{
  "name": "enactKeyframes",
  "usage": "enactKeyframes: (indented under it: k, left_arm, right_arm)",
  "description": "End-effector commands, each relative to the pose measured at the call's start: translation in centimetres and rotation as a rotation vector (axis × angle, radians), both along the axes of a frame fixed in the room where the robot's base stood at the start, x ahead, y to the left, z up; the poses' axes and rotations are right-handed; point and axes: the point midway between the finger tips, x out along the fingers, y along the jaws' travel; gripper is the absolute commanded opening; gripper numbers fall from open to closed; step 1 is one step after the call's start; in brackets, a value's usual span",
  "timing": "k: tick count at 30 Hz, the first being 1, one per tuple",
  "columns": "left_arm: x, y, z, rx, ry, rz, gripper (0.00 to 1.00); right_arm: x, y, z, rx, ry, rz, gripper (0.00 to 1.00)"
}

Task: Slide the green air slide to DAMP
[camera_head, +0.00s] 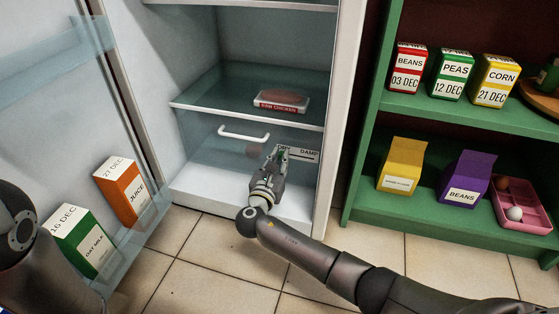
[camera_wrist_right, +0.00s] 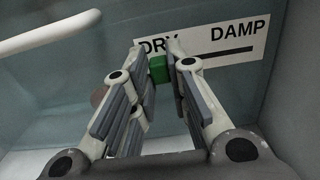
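The green air slide (camera_wrist_right: 157,68) sits at the DRY end of a white label strip (camera_wrist_right: 232,42) on the drawer front. A dark line on the strip runs towards DAMP on the right. My right gripper (camera_wrist_right: 159,66) is at the slide, one finger on each side, and the green block fills the narrow gap between the fingertips. In the head view my right gripper (camera_head: 276,158) reaches into the fridge and covers part of the label strip (camera_head: 303,153). My left gripper is out of view; only part of my left arm shows at the lower left.
The clear drawer has a white handle (camera_head: 244,134) left of the strip. A raw chicken pack (camera_head: 281,101) lies on the glass shelf above. The open fridge door at left holds juice (camera_head: 122,190) and oat milk (camera_head: 84,243) cartons. A green shelf (camera_head: 420,104) stands at right.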

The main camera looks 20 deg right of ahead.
Motion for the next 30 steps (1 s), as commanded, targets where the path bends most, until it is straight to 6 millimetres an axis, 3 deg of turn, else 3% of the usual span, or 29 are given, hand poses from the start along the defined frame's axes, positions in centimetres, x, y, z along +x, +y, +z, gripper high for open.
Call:
enactKeyframes:
  k: [11, 24, 30]
  left_arm:
    - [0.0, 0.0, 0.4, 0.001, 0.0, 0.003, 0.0]
    - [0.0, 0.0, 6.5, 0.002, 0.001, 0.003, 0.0]
    - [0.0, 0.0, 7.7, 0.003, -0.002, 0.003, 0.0]
  right_arm:
    - [-0.2, -0.2, 0.1, 0.0, 0.001, 0.0, 0.0]
    - [-3.4, -5.0, 0.4, -0.002, 0.005, -0.002, 0.0]
    - [-4.4, -6.4, 0.1, 0.001, 0.003, -0.001, 0.0]
